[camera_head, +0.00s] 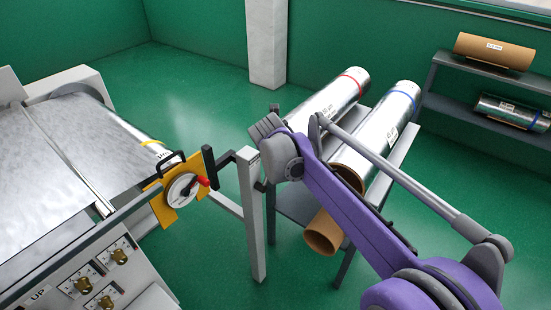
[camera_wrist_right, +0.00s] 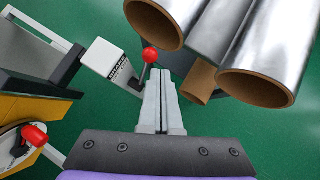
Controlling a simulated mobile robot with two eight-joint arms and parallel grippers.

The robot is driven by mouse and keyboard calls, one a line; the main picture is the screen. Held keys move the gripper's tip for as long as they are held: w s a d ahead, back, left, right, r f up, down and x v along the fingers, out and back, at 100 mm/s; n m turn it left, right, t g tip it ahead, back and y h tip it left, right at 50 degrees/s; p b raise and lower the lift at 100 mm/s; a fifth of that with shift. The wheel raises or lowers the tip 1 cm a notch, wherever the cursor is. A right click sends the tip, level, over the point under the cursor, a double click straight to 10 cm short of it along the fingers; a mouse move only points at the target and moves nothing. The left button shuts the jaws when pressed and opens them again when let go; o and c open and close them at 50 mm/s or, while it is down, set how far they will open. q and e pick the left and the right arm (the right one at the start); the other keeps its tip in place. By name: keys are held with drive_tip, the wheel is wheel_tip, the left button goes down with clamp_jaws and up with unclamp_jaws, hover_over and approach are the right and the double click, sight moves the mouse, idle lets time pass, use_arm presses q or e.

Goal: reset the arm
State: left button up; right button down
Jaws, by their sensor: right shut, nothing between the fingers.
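My right arm, purple and grey, reaches in from the lower right in the head view. Its gripper (camera_head: 266,128) hangs empty near the top of a light grey post (camera_head: 251,215). In the right wrist view the two grey fingers (camera_wrist_right: 161,82) are shut together with nothing between them. A red ball knob on a lever (camera_wrist_right: 150,55) shows just beyond the fingertips; I cannot tell whether they touch. My left gripper is in neither view.
A yellow plate with a dial and red-tipped handle (camera_head: 184,190) sits on the machine at left. Foil rolls (camera_head: 395,110) lie on a rack to the right, with a bare cardboard tube (camera_head: 323,233) below. A shelf (camera_head: 480,72) holds more rolls. Green floor (camera_head: 195,85) is clear behind.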

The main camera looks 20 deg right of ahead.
drive_tip(key=s+d+m+g, duration=0.1)
drive_tip(key=s+m, duration=0.9)
drive_tip(key=s, duration=0.3)
drive_tip(key=s+f+m+y, duration=0.1)
drive_tip(key=s+f+m, duration=0.3)
drive_tip(key=s+m, duration=0.3)
drive_tip(key=s+a+f+m+y, duration=0.1)
drive_tip(key=s+f+m, duration=0.3)
drive_tip(key=s+m, duration=0.3)
drive_tip(key=s+f+m+g+y+p, duration=0.1)
drive_tip(key=s+f+m, duration=0.3)
drive_tip(key=s+m, duration=0.3)
drive_tip(key=shift+s+a, duration=0.2)
drive_tip(key=shift+s, duration=1)
